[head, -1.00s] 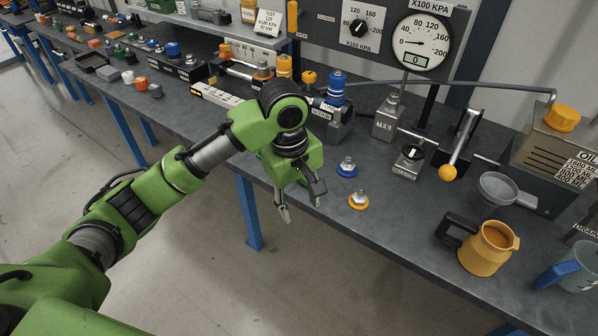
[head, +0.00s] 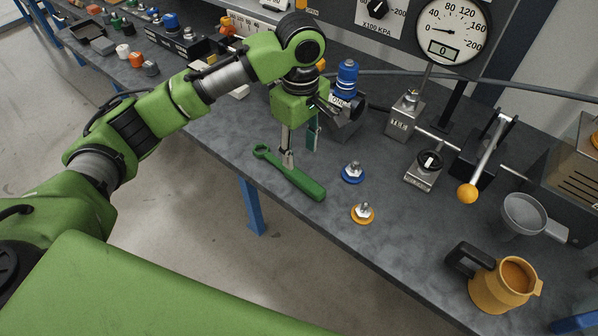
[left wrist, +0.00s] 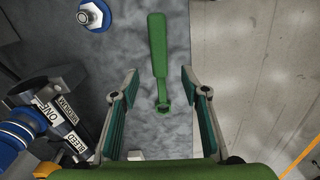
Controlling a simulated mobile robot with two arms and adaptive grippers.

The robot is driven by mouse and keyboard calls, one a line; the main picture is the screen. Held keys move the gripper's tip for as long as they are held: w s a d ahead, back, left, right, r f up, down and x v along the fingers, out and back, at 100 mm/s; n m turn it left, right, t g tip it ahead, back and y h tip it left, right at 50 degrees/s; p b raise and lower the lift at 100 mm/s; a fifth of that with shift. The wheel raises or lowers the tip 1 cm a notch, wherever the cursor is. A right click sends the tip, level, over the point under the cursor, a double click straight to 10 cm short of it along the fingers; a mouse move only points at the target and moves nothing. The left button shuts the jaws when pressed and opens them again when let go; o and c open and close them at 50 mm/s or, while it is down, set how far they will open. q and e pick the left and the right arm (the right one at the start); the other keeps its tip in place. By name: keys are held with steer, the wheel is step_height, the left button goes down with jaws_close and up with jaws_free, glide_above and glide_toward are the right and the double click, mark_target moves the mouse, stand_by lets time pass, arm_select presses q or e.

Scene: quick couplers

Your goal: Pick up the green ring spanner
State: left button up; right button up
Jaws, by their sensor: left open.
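The green ring spanner (head: 291,174) lies flat on the dark grey bench top near its front edge. Its ring end is at the left and its broad handle end at the right in the head view. My left gripper (head: 300,158) points down above the spanner, its fingers apart and empty. In the head view one finger hides a bit of the spanner's middle. My right gripper is not in view.
A blue-based coupler (head: 352,173) and an orange-based one (head: 362,213) stand right of the spanner. A blue-topped fitting (head: 346,80) stands behind. A lever with a yellow knob (head: 468,193) and an orange jug (head: 499,286) are further right. The bench's front edge is close.

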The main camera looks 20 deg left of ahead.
mark_target(299, 175)
arm_select(q)
step_height(299, 175, down, 4)
steer(key=shift+r, duration=0.1)
steer(key=shift+f, duration=0.3)
step_height(299, 175, down, 4)
steer(key=shift+w+a+f+p, duration=0.1)
steer(key=shift+a+p, duration=0.05)
steer(key=shift+p, duration=0.4)
steer(key=shift+f, duration=0.5)
jaws_close()
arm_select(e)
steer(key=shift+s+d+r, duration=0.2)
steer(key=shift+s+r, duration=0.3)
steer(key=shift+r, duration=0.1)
